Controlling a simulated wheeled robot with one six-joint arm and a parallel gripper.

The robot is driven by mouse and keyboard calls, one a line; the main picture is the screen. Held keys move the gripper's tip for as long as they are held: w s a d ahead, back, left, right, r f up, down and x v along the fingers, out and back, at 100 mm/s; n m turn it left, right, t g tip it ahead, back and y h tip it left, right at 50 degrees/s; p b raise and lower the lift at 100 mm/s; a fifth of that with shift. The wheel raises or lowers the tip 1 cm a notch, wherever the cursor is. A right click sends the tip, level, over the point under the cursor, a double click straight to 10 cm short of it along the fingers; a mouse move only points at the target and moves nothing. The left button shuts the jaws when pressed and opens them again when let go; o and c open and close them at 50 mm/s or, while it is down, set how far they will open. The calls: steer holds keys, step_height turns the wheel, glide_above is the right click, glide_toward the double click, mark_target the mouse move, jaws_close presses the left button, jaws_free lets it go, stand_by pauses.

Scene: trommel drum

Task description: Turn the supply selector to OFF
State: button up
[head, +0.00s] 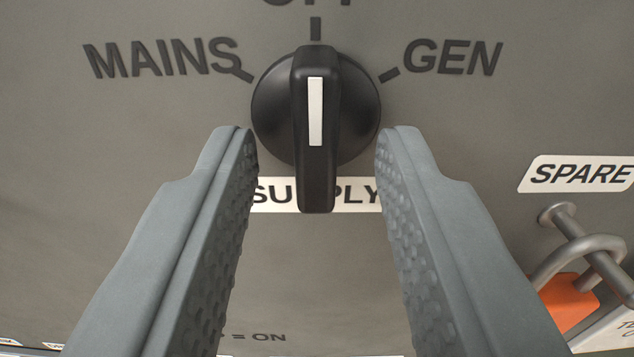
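The supply selector (328,170) is a black rotary knob with a raised bar grip and a white pointer line. The white line stands upright, toward the tick under the OFF lettering, which is partly cut off at the top edge. MAINS (160,58) is printed at upper left and GEN (452,57) at upper right, each with a tick. My gripper (316,140) is open, one finger on each side of the knob's lower part. Gaps show between both fingers and the bar grip. The knob partly hides the SUPPLY label (268,195) below it.
A SPARE label (580,174) is on the grey panel at right. Below it a metal hasp or shackle (580,245) with an orange padlock body (568,300) and a tag sticks out near my right finger.

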steer(key=shift+s, duration=0.1)
steer(key=s, duration=1.7)
steer(key=shift+s, duration=0.1)
steer(key=s+r, duration=0.1)
steer(key=s, duration=3.3)
steer(key=shift+s+g, duration=0.15)
steer(key=shift+g, duration=0.15)
